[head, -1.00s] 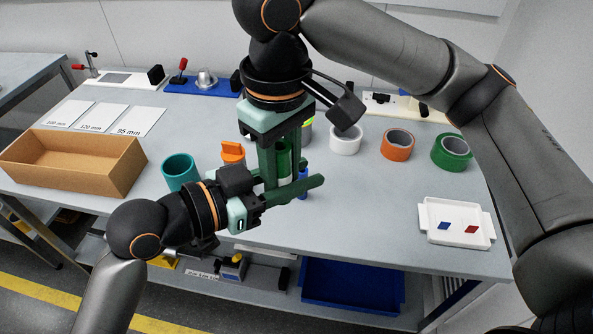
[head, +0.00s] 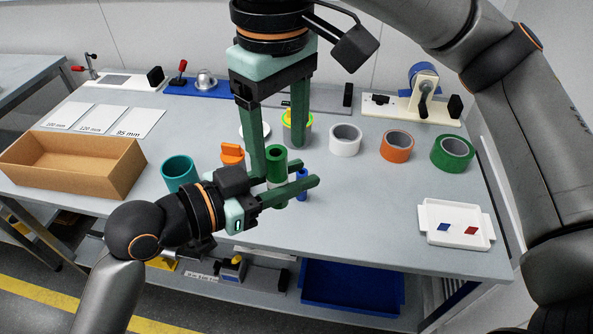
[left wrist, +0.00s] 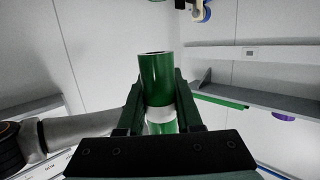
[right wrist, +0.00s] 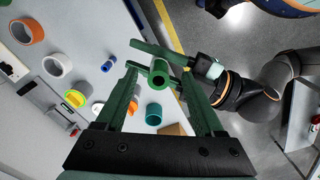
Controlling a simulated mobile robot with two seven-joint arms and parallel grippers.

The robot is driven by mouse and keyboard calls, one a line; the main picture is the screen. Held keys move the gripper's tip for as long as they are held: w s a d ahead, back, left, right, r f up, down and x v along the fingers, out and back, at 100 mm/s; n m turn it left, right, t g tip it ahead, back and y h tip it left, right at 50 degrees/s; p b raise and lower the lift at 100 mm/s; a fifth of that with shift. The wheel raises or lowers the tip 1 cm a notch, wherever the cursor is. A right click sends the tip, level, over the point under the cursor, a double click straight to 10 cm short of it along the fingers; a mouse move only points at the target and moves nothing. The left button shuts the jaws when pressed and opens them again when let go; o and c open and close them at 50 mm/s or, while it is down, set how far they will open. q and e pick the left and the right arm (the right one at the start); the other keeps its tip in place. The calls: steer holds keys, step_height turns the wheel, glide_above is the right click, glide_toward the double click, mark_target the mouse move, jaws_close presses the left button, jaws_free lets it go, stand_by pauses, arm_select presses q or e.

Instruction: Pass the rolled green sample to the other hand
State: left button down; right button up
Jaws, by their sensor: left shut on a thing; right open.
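The rolled green sample (head: 276,160) is a green tube with a white band, standing upright above the table. My left gripper (head: 304,174) is shut on it; the left wrist view shows the tube (left wrist: 156,80) between the fingers, its upper end clear above them. My right gripper (head: 279,158) is open and points down from above. In the right wrist view the tube's hollow end (right wrist: 158,68) shows between the spread fingertips, with a gap on each side. I cannot tell whether the tips reach below the tube's top. The tube's lower part is partly hidden by the left fingers.
White (head: 346,137), orange (head: 397,144) and green (head: 452,151) tape rolls stand at the right. A teal ring (head: 179,172), an orange part (head: 232,152) and a small blue cylinder (head: 302,183) are near the arms. A cardboard box (head: 118,179) is left; a white tray (head: 460,239) is right.

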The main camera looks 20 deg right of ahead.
step_height(320, 180, up, 6)
steer(key=shift+w+f, duration=0.1)
steer(key=shift+w, duration=0.05)
steer(key=w+a+f+n+t+y, duration=0.2)
steer(key=w+a+f+n+y, duration=0.3)
steer(key=w+a+y, duration=0.65)
steer(key=w+d+f+m+t+y, duration=0.1)
steer(key=w+d+f+m+t, duration=0.4)
steer(key=w+f, duration=0.4)
steer(key=s+d+f+m+t+h, duration=0.1)
steer(key=s+f+m+t+h, duration=0.15)
steer(key=s+f, duration=0.85)
steer(key=s+d+f+m+t+h, duration=0.1)
steer(key=s+f+m+t+h, duration=0.15)
steer(key=s+f, duration=0.85)
steer(key=s+d+f+n+g+h, duration=0.1)
steer(key=s+d+f+h, duration=0.1)
steer(key=d+f, duration=0.3)
steer(key=s+d+f+g+h, duration=0.1)
steer(key=s+d+f+h, duration=0.2)
steer(key=d+f, duration=0.3)
step_height(320, 180, down, 6)
steer(key=shift+s+r+n+g, duration=0.3)
steer(key=shift+s+n, duration=0.1)
steer(key=shift+s, duration=0.25)
